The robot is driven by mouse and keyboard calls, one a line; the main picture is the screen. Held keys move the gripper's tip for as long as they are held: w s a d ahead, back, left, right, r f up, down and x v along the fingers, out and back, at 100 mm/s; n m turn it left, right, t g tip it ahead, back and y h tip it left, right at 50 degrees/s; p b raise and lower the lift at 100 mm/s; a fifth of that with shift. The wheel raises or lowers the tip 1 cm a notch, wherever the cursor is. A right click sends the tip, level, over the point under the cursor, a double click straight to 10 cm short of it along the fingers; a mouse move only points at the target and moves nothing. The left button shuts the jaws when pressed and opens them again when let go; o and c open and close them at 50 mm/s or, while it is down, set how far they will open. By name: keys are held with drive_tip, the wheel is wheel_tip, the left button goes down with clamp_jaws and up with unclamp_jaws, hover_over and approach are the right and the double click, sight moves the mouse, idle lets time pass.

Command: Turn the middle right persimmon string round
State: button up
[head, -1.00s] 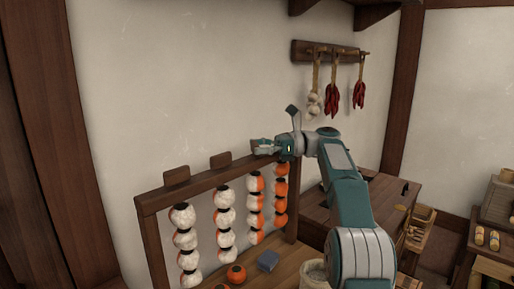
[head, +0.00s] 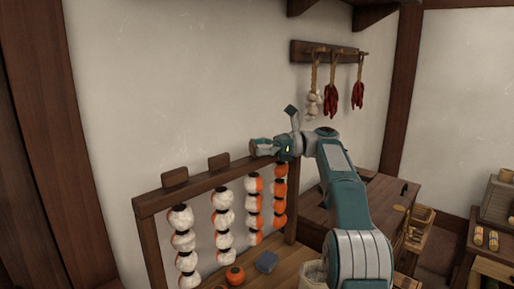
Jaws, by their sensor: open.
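Four persimmon strings hang from a dark wooden rack (head: 235,174). The middle right persimmon string (head: 253,211) shows white faces with orange along the edges. The middle left string (head: 222,219) and far left string (head: 182,246) look mostly white with some orange, and the far right string (head: 280,200) is orange. My gripper (head: 256,147) is open at the rack's top bar, above the middle right string. It covers that part of the bar, so I cannot tell whether it touches anything there.
Wooden tags (head: 218,161) stand on the bar over the two left strings. Below lie a loose orange persimmon (head: 236,275) and a grey-blue block (head: 267,262). Garlic (head: 314,103) and red chillies (head: 331,101) hang on the wall behind. A wooden cabinet (head: 382,205) stands to the right.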

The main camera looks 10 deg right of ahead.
drive_tip(key=shift+s+m+t, duration=0.15)
drive_tip(key=shift+m+t, duration=0.45)
drive_tip(key=shift+t, duration=0.3)
